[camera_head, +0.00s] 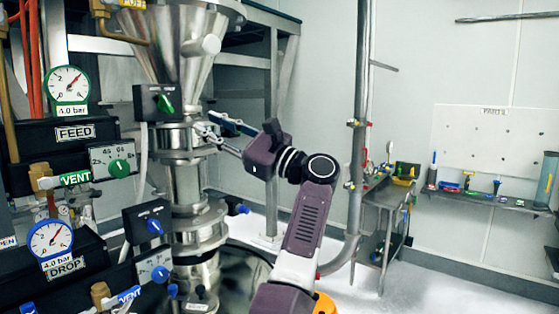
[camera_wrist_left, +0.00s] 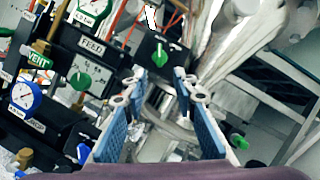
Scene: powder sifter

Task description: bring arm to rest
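My left arm (camera_head: 305,220) reaches up from the bottom middle of the head view, with its wrist bent left toward the metal sifter column (camera_head: 186,180). My left gripper (camera_head: 208,125) is beside the upper part of the column, just below and right of a black box with a green knob (camera_head: 165,103). In the left wrist view, the gripper's two blue-padded fingers (camera_wrist_left: 160,88) stand apart with nothing held between them. The green knob (camera_wrist_left: 159,55) shows beyond the fingertips. Whether a finger touches the column cannot be told. My right gripper is not in view.
Black FEED (camera_head: 60,155) and DROP (camera_head: 55,270) panels with gauges stand at left. A steel frame (camera_head: 275,100) and an upright pipe (camera_head: 357,130) stand behind my arm. A small side table (camera_head: 385,195) and wall shelf (camera_head: 480,198) are at right. Floor at lower right is clear.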

